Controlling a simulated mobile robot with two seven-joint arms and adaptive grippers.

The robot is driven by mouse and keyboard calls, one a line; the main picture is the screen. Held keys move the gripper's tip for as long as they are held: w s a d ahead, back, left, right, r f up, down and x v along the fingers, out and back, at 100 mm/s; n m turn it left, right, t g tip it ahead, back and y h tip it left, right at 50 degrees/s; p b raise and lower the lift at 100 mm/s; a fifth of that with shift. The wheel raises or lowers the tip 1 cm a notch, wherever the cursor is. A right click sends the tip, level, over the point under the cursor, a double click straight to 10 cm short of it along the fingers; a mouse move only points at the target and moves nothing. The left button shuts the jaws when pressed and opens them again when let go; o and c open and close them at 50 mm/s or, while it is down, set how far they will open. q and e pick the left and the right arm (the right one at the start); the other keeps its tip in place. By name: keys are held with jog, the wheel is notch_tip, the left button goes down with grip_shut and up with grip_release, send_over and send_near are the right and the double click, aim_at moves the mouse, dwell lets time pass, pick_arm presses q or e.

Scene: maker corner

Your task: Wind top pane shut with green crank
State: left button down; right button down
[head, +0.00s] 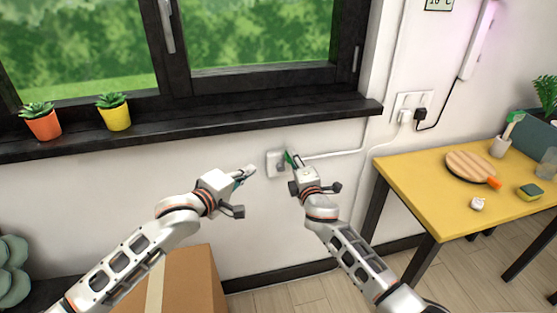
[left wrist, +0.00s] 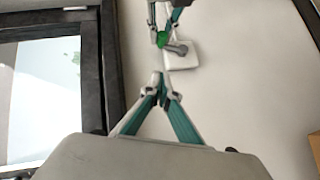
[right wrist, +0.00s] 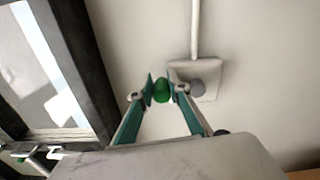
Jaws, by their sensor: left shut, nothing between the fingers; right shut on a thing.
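The green crank knob (right wrist: 161,91) sits between the fingertips of my right gripper (right wrist: 163,90), which is shut on it. The crank's grey hub (right wrist: 197,88) is on a white wall box (right wrist: 211,75) under the window sill. In the head view the box (head: 272,164) is partly hidden by my right gripper (head: 292,160). My left gripper (head: 248,172) is shut and empty, just left of the box. The left wrist view shows its closed fingertips (left wrist: 160,88) apart from the green knob (left wrist: 162,40). The top pane is not visible in the head view.
A dark window sill (head: 200,118) juts out above both grippers, with an orange pot (head: 43,124) and a yellow pot (head: 116,117) on it. A cardboard box (head: 185,283) stands below my left arm. A yellow table (head: 420,190) stands at right.

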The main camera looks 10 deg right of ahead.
aim_at(287, 158)
jog(key=shift+s+f, duration=0.2)
jog(key=shift+f, duration=0.55)
pick_arm(q)
jog(key=shift+s+d+x, duration=0.3)
jog(key=shift+d+x, duration=0.05)
jog(key=shift+x, duration=1.8)
jog(key=shift+s+d+x, duration=0.3)
jog(key=shift+d+x, duration=0.05)
jog(key=shift+x, duration=1.85)
jog(key=shift+s+d+x, duration=0.3)
jog(key=shift+d+x, duration=0.05)
jog(key=shift+x, duration=1.8)
jog(key=shift+f, duration=0.1)
jog(key=shift+s+d, duration=0.1)
jog(key=shift+d, duration=0.6)
pick_arm(e)
jog(key=shift+a, duration=0.15)
pick_arm(q)
jog(key=shift+f, duration=0.1)
jog(key=shift+d, duration=0.1)
pick_arm(e)
jog(key=c, duration=1.9)
grip_release()
jog(key=shift+w+r, duration=0.1)
jog(key=shift+r, duration=0.15)
